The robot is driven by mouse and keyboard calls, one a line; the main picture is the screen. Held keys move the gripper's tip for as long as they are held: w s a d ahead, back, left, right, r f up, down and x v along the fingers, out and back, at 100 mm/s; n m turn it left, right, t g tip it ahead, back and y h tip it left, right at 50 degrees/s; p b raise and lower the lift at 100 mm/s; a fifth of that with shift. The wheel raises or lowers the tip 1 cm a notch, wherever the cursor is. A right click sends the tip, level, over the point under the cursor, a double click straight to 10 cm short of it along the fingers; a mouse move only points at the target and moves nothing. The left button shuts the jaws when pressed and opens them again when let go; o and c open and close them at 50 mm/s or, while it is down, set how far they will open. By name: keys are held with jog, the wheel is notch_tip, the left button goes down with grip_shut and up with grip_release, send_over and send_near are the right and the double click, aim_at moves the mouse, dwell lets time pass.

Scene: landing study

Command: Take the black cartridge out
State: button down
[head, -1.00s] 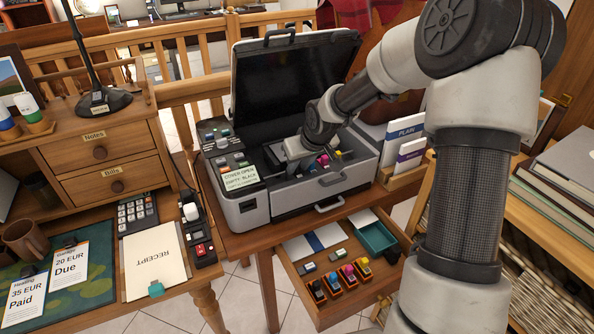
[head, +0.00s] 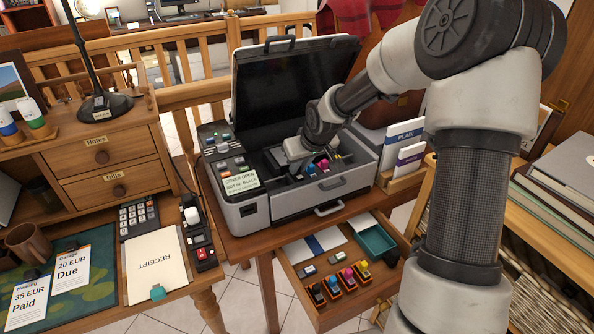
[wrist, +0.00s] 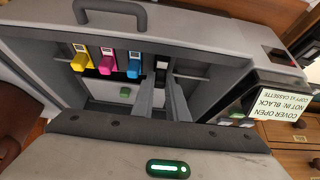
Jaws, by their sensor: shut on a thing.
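The printer (head: 290,208) stands with its cover up. My gripper (wrist: 162,84) reaches down into its bay and is shut on the black cartridge (wrist: 161,68), a dark block with a pale label seen between the fingers. In the wrist view it is at the end of the row, beside the cyan cartridge (wrist: 134,68), the magenta cartridge (wrist: 106,68) and the yellow cartridge (wrist: 80,64). Its lower part is hidden by the fingers. In the head view my gripper (head: 298,152) hides it. The printer's display (head: 241,181) reads "COVER OPEN, NOT IN: BLACK".
Below the printer an open drawer (head: 310,320) holds several cartridges in orange clips, small grey pieces and a teal tray (head: 374,240). The raised cover (head: 290,90) stands behind my gripper. Upright folders (head: 402,135) stand to the right. A desk with papers is at left.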

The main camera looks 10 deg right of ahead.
jog(key=shift+r+p, duration=2.45)
jog(key=shift+r, duration=0.5)
